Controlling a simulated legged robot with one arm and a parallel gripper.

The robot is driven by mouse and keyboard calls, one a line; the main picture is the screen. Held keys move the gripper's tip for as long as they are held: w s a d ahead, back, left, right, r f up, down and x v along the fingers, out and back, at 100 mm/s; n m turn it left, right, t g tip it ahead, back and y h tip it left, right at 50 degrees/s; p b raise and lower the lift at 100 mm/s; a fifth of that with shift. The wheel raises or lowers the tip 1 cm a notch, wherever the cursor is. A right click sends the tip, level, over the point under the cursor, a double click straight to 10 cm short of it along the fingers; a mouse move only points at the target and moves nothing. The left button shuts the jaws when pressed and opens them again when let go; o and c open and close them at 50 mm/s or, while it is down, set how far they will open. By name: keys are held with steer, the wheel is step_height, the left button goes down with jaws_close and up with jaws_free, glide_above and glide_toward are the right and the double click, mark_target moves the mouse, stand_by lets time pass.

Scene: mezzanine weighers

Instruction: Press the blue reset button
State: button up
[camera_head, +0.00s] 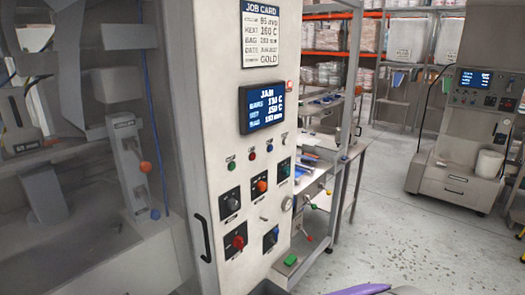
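The control panel (237,120) of a pale cabinet stands in the middle of the view. A dark control with a blue part (271,237) sits low on its right; whether it is a button or a knob is too small to tell. A red control (236,242) is to its left. A black knob (230,203), an orange-red knob (261,187) and a teal one (284,170) form the row above. Small coloured lamps or buttons (252,156) sit higher. My gripper's fingers are not visible; only a purple and dark part shows at the bottom edge.
A screen (263,107) reading JAM and a job card (261,34) are above the controls. A black handle (204,238) is at the left. A workbench (340,160) stands behind the cabinet. Open floor (400,230) lies to the right, before another machine (465,135).

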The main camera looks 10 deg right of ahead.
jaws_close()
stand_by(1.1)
